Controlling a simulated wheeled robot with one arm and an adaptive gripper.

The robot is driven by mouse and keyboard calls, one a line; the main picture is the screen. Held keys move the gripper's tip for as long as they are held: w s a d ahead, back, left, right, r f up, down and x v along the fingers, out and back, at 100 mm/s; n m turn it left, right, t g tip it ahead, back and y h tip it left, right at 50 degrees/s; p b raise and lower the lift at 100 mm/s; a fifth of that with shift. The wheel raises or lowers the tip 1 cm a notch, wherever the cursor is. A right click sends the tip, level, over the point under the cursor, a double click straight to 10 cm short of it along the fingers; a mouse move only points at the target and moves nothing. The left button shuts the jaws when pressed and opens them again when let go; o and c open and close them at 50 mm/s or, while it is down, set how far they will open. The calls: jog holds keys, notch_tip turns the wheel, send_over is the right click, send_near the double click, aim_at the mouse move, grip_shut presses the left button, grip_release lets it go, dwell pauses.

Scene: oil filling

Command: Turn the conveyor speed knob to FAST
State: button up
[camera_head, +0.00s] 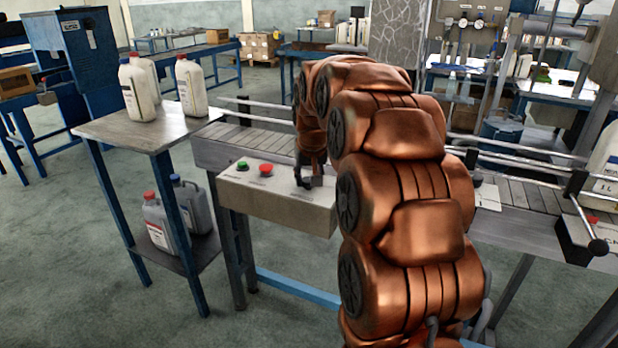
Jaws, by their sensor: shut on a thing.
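A beige control box (275,203) stands at the front of the conveyor (225,152). On its top are a green button (242,165) and a red button (266,169). My gripper (308,183) points down at the right part of the box top, to the right of the red button. It is shut at the spot where a knob would sit, but the fingers and my arm hide the knob. Its pointer and any FAST mark cannot be made out.
A side table (140,132) left of the box holds several white jugs (191,86), with grey jugs (190,205) on its lower shelf. Metal guide rails run along the conveyor. My arm covers the middle.

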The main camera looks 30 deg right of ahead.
jog(key=o, duration=1.1)
jog(key=shift+r, duration=0.1)
jog(key=v, duration=1.1)
jog(key=shift+s+a+r, duration=0.1)
jog(key=shift+s+r, duration=0.1)
jog(key=shift+r, duration=0.15)
